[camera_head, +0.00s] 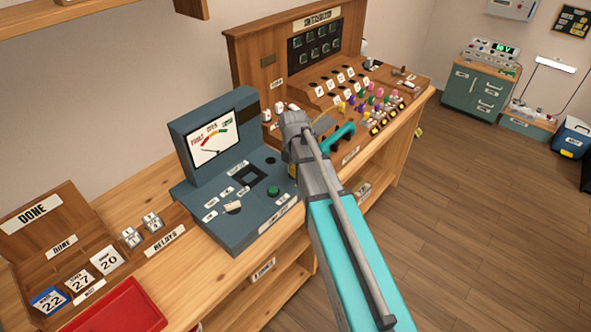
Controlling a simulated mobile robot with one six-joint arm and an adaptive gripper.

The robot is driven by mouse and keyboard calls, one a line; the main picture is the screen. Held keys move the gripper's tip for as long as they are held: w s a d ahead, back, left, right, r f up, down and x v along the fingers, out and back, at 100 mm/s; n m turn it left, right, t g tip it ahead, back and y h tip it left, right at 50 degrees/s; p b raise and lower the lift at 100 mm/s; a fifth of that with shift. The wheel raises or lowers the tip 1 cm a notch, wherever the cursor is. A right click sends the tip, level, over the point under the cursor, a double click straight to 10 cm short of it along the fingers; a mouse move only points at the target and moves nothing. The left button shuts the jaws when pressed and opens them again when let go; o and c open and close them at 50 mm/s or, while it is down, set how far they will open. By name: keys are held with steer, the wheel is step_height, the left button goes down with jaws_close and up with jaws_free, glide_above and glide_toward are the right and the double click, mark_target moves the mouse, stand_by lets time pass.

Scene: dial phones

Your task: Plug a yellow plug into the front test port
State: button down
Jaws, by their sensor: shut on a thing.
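My gripper (294,158) is at the front right of the blue-grey test unit (222,232), mostly hidden behind my own wrist. It is shut on what looks like a yellow plug; only a small yellow bit (292,171) shows beside the wrist. The test unit has a meter (213,139), a dark square recess (249,175) and a green button (273,191). I cannot make out the front test port, or whether the plug touches it. Other yellow plugs (341,107) stand among coloured plugs on the wooden switchboard (245,70).
A wooden DONE box (40,215) with number cards and a red tray (118,308) are at the left of the bench. A teal curved handle-like thing (338,138) is right of my wrist.

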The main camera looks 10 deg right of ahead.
steer(key=shift+c, duration=2.2)
jaws_free()
steer(key=shift+o, duration=1.2)
steer(key=shift+r+p, duration=3.75)
steer(key=shift+p, duration=0.05)
steer(key=shift+r+p, duration=2)
